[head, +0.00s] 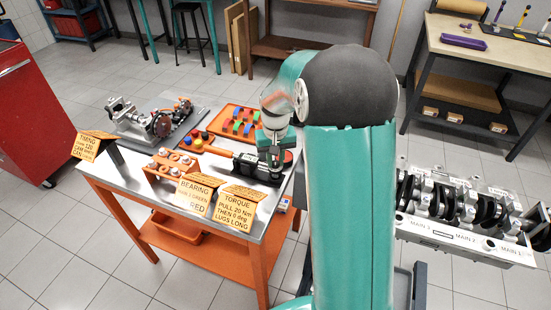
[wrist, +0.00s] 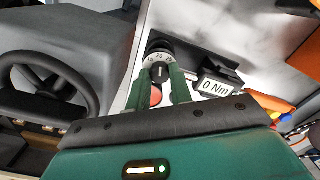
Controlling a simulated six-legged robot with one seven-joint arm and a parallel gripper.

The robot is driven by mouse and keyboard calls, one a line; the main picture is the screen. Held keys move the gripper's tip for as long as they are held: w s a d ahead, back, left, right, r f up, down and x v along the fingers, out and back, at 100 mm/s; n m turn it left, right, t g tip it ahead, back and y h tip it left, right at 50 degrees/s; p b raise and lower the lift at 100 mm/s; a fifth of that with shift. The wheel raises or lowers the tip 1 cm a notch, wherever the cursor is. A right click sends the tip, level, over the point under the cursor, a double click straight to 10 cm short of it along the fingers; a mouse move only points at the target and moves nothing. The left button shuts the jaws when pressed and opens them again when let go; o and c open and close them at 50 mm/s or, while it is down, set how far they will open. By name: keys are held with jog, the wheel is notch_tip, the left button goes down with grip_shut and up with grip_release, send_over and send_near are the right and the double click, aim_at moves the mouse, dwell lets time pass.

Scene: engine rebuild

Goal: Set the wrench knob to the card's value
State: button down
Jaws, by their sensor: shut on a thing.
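The torque card (head: 237,208) stands at the front of the steel table and reads "PULL 20 Nm THEN 0 deg, LUGS LONG". The dark wrench (head: 250,164) lies behind it. In the wrist view the wrench knob (wrist: 160,52) carries a scale with 20 near the middle, 15 and 25 to either side. A small display (wrist: 214,87) beside it reads "0 Nm". My gripper (wrist: 161,84) is shut on the knob, one green finger on each side. In the head view my gripper (head: 275,150) is over the wrench, and my arm hides part of the table's right side.
Timing (head: 88,147) and bearing (head: 196,194) cards stand along the table's front. An orange block (head: 172,168), coloured-piece trays (head: 236,122) and a metal assembly (head: 150,118) crowd the table (head: 262,232). An engine block (head: 465,228) stands right, a red cabinet (head: 36,110) left.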

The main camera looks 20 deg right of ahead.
aim_at(275, 162)
jog(key=shift+n, duration=0.3)
jog(key=c, duration=1.2)
grip_release()
jog(key=shift+c, duration=0.2)
notch_tip(275, 162, up, 14)
jog(key=shift+f, duration=0.1)
